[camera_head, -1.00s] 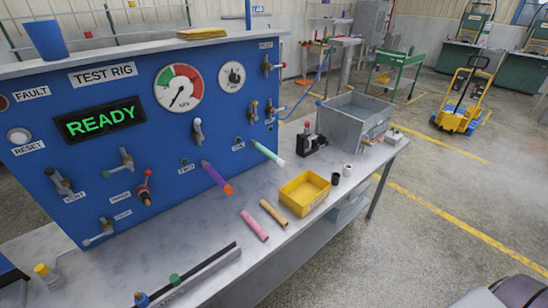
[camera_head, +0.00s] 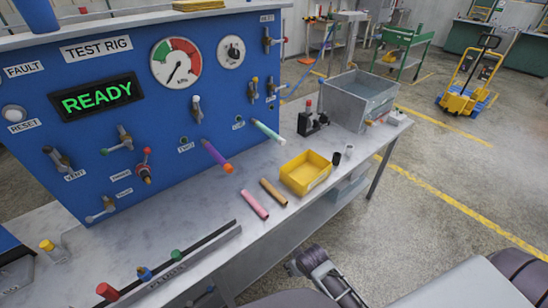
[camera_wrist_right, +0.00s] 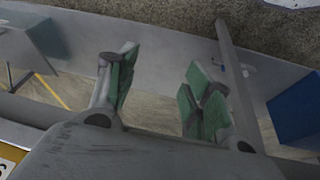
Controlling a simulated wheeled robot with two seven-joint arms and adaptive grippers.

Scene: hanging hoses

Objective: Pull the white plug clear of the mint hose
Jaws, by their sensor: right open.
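The mint hose (camera_head: 265,128) sticks out of the blue test rig panel toward the right and slants down. The white plug (camera_head: 281,141) sits at its free end, over the table. My right gripper (camera_head: 308,265) is at the bottom of the head view, in front of the table edge and well short of the hose. In the right wrist view its two green-padded fingers (camera_wrist_right: 158,95) are apart with nothing between them. The mint hose and the white plug cannot be made out in that view. My left gripper is not in view.
A purple hose with an orange end (camera_head: 216,154) hangs left of the mint one. A yellow bin (camera_head: 306,174), a pink tube (camera_head: 254,204) and a tan tube (camera_head: 273,192) lie below. A plug rail (camera_head: 190,268) runs along the front. A grey tank (camera_head: 360,98) stands right.

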